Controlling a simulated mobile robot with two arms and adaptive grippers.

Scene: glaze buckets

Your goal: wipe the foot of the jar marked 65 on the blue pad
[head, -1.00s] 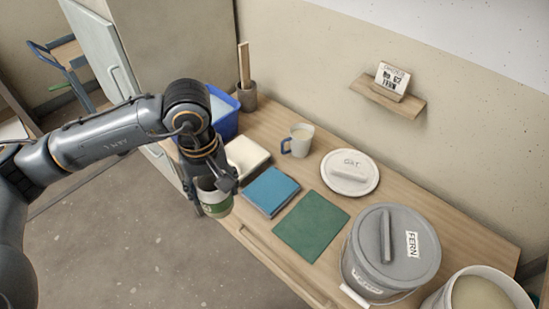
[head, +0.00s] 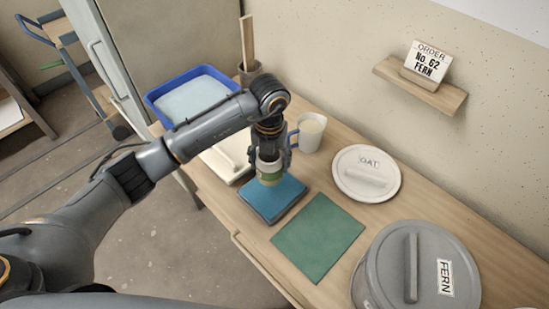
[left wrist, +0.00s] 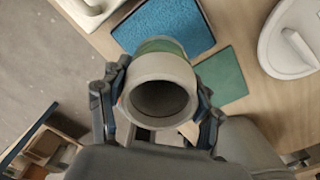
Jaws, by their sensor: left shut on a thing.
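A small pale jar with a green band (head: 270,178) is held upright in my left gripper (head: 268,160), above the back part of the blue pad (head: 284,208). No number can be read on it. In the left wrist view I look into its open, dark mouth; the jar (left wrist: 160,88) sits between the two fingers of the left gripper (left wrist: 158,110), and the blue pad (left wrist: 180,28) lies behind its green lower part. I cannot tell whether its foot touches the pad. My right gripper is not in view.
A green mat (head: 318,237) lies beside the pad. Around stand a white mug (head: 311,133), a lid marked OAT (head: 366,174), a FERN bucket (head: 385,270), a blue tub (head: 158,98) and a white slab (head: 218,160). A card reading No 62 FERN (head: 428,62) stands on a shelf.

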